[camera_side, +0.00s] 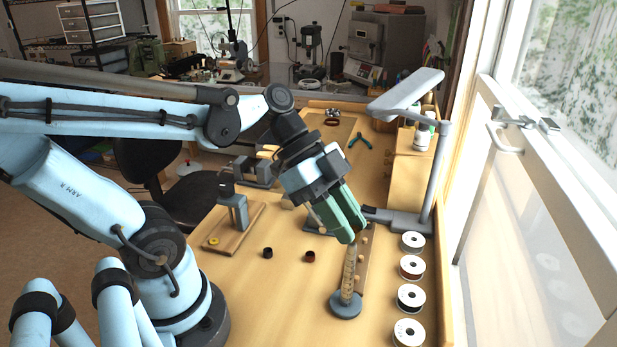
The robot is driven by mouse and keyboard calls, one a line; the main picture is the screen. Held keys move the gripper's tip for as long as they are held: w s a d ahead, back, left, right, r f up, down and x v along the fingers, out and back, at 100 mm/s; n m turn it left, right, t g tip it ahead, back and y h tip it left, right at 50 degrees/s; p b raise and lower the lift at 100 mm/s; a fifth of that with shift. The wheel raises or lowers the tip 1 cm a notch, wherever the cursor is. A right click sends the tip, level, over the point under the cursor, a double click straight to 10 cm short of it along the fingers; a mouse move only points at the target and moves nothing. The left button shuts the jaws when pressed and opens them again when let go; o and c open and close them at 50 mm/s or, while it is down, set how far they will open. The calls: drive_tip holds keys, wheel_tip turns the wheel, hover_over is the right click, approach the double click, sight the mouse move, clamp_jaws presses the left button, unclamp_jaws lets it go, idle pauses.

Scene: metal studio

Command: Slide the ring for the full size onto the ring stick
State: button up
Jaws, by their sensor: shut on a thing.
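The ring stick (348,275) stands upright on a round grey-blue base (346,305) at the front right of the bench. It is a tan tapered rod with marks along it. My gripper (350,236) points down at its upper end, with green fingers shut. What they hold is hidden by the fingers; it is probably a ring. The fingertips overlap the top of the stick in this view. I cannot tell whether they touch it or whether the held thing is around it.
A wooden strip with pegs (366,260) stands close behind the stick. Several spools (411,267) line the right edge. A black piece (267,253) and a brown piece (310,257) lie left. A lamp (437,170) rises behind. The bench's front middle is clear.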

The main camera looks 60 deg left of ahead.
drive_tip(key=shift+f, duration=1.55)
drive_tip(key=o, duration=1)
drive_tip(key=v, duration=1.2)
